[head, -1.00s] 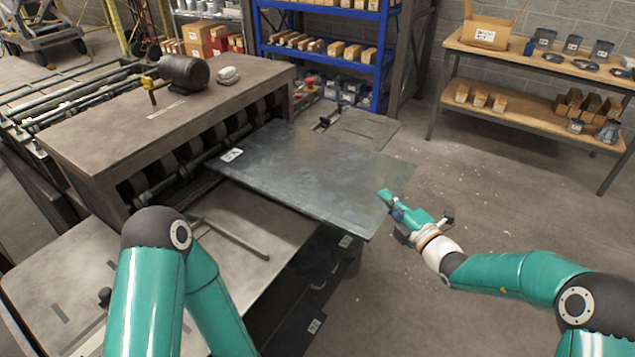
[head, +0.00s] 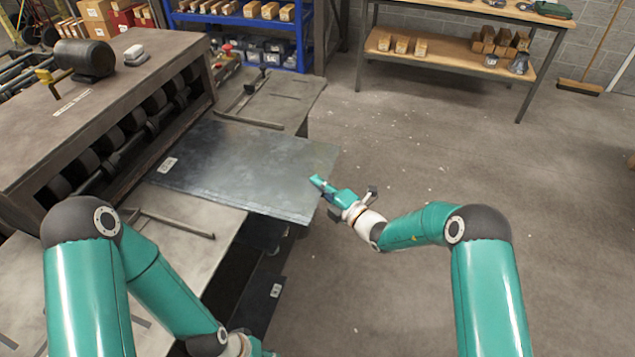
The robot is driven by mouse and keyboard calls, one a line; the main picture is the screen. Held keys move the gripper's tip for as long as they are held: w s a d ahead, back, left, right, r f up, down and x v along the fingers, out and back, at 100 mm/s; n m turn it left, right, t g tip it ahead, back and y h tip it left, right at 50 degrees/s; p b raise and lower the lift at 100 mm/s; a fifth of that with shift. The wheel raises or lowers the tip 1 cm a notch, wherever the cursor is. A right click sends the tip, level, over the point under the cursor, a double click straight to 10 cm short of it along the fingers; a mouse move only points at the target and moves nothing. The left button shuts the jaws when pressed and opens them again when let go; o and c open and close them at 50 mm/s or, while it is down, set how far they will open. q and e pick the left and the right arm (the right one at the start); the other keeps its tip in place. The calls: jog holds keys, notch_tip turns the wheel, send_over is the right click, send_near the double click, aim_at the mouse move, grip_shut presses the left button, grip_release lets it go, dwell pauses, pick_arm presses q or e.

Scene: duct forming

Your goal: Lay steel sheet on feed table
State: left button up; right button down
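The steel sheet (head: 240,168) is a flat grey plate with a white label near its left corner. It lies across or just above the pale feed table (head: 185,212), in front of the machine's rollers, and sticks out past the table's right edge. I cannot tell whether it rests fully on the table. My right gripper (head: 321,184) is at the sheet's right edge, with one teal finger over the top face; it appears shut on the edge, the lower finger being hidden. My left gripper (head: 255,349) is only partly in view at the bottom edge, below the table.
The roller machine (head: 110,85) stands at the left with a motor (head: 84,59) on top. A thin bar (head: 165,220) lies on the near table part. Dark labelled sheets (head: 262,300) sit lower down. Wooden shelving (head: 450,48) stands behind. The floor at right is clear.

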jog(key=shift+r, duration=0.2)
jog(key=shift+f, duration=0.1)
jog(key=c, duration=1.3)
grip_release()
jog(key=shift+f, duration=0.1)
jog(key=shift+d, duration=0.1)
